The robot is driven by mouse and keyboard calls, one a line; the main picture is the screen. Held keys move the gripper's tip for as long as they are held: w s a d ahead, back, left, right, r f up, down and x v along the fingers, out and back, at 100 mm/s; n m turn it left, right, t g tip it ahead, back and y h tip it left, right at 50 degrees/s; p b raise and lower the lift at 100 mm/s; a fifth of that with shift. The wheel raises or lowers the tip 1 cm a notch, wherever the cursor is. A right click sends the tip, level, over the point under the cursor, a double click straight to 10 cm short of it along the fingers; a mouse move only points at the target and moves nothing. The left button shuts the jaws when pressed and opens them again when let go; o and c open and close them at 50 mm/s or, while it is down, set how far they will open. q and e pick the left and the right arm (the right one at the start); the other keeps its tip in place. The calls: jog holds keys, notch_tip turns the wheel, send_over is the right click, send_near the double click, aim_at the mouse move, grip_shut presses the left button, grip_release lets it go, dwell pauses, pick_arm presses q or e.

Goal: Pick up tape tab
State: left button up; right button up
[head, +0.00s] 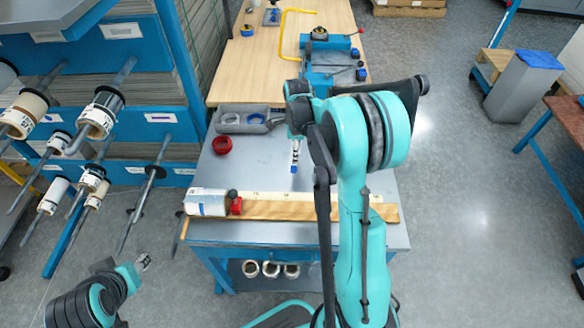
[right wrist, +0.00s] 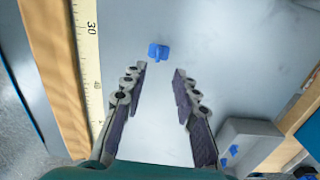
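A small blue tab, which I take to be the tape tab (head: 294,169), lies on the grey table top (head: 345,185). In the right wrist view the blue tab (right wrist: 158,52) sits just beyond my right fingertips, roughly centred between them. My right gripper (right wrist: 161,70) is open, with a clear gap and nothing between its fingers. In the head view the right gripper (head: 296,150) points down at the table near the tab, partly covered by my arm. My left gripper (head: 142,262) is at the lower left, off the table; its opening is too small to tell.
A yellow ruler (head: 270,196) and wooden strip (head: 280,211) run along the front edge, with a white roll (head: 205,203) and red clamp (head: 235,203) at left. A red tape ring (head: 222,145) and grey tray (head: 226,109) lie behind. Roll racks (head: 165,117) stand left.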

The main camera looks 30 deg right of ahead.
aim_at(294, 168)
jog(key=f+b, duration=0.1)
jog(key=f, duration=0.1)
jog(key=f+b, duration=0.1)
jog(key=f, duration=0.3)
jog(key=shift+w+a+b, duration=0.1)
jog(key=shift+a+b, duration=0.3)
jog(key=shift+r, duration=0.1)
grip_shut()
